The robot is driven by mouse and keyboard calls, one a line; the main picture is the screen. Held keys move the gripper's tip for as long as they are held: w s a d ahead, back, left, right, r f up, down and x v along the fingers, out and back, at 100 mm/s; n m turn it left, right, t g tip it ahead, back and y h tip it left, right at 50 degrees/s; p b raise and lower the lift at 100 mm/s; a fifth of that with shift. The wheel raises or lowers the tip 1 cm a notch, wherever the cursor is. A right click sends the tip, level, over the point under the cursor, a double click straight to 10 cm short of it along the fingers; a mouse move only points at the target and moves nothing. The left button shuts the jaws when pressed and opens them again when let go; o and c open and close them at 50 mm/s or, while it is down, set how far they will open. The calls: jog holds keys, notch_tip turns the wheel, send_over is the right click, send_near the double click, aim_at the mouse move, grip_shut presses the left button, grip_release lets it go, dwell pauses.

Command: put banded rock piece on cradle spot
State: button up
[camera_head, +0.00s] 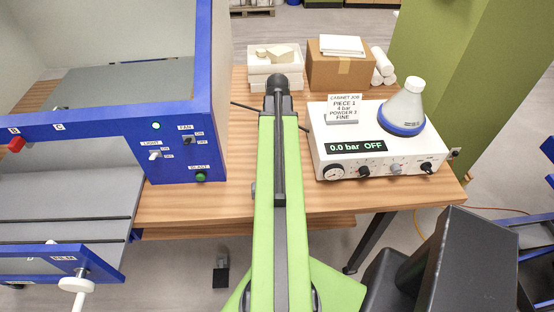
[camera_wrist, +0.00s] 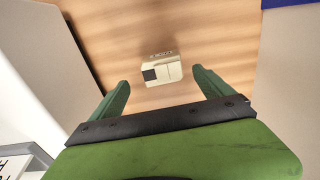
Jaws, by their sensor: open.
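I cannot pick out the banded rock piece for certain. Pale rock-like pieces (camera_head: 280,53) lie on white blocks at the back of the bench in the head view. In the wrist view a small cream block (camera_wrist: 171,71) with a dark square and tiny lettering stands on the wooden bench, beyond and between my fingertips. My gripper (camera_wrist: 160,77) is open, its two green fingers apart and nothing seen between them. In the head view my arm hides the gripper and the bench under it. No cradle spot can be made out.
A blue-framed cabinet (camera_head: 174,173) with switches stands left. A white control unit (camera_head: 350,164), reading 0.0 bar OFF, stands right, with a flask (camera_head: 405,103) and a card (camera_head: 342,108) on it. A cardboard box (camera_head: 340,73) sits behind. Bare wood (camera_head: 180,205) shows along the front.

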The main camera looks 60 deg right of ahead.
jog(key=f+b, duration=0.5)
jog(key=shift+w+a+f, duration=0.1)
jog(key=shift+w+f, duration=0.1)
jog(key=shift+r, duration=0.2)
grip_shut()
notch_tip(320, 180, up, 10)
jog(key=p, duration=1)
